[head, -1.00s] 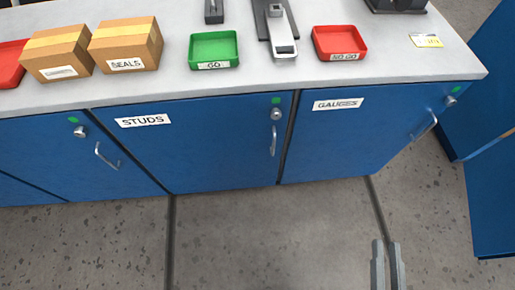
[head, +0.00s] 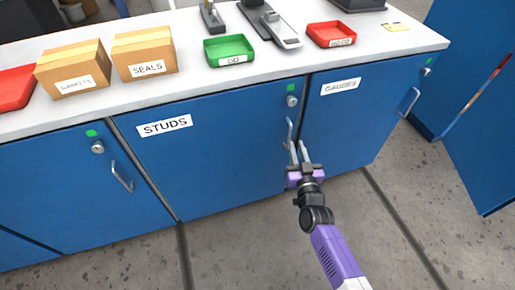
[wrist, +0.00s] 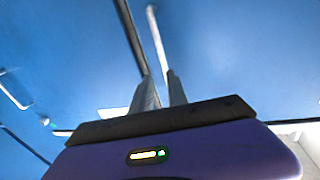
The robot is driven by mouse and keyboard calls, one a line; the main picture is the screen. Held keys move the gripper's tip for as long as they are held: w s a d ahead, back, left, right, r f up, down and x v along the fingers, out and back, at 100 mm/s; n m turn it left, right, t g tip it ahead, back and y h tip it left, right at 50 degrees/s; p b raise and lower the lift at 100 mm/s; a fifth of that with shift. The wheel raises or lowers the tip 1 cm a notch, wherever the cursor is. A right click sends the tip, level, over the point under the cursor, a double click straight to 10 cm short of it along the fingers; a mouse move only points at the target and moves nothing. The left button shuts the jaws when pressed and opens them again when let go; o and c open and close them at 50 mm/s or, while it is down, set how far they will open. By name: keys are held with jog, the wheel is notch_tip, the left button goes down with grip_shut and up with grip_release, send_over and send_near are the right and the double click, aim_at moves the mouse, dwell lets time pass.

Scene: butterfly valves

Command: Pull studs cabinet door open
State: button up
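The blue STUDS cabinet door (head: 215,165) is shut, with a white STUDS label (head: 165,126) at its upper left. Its vertical silver handle (head: 289,130) is near its right edge, below a round lock and a green marker. My gripper (head: 298,148) is at the lower part of this handle, its fingers pointing toward the door. In the wrist view the two fingers (wrist: 160,85) stand apart, and the pale handle bar (wrist: 156,35) runs down toward the space between their tips. Whether they touch the bar is unclear.
The GAUGES door (head: 345,115) is shut just right of the gripper. A grey countertop (head: 200,95) overhangs the doors and holds boxes, a green tray (head: 229,49) and a red tray (head: 331,34). Another blue cabinet (head: 475,110) stands at right. The floor in front is clear.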

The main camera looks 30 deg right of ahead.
jog(key=a+f, duration=0.1)
jog(key=f, duration=0.1)
jog(key=b, duration=0.2)
send_over(287, 149)
jog(key=shift+w+d+r+n, duration=0.2)
jog(key=shift+d+n, duration=0.05)
jog(key=shift+n, duration=0.05)
grip_shut()
dwell(1.3)
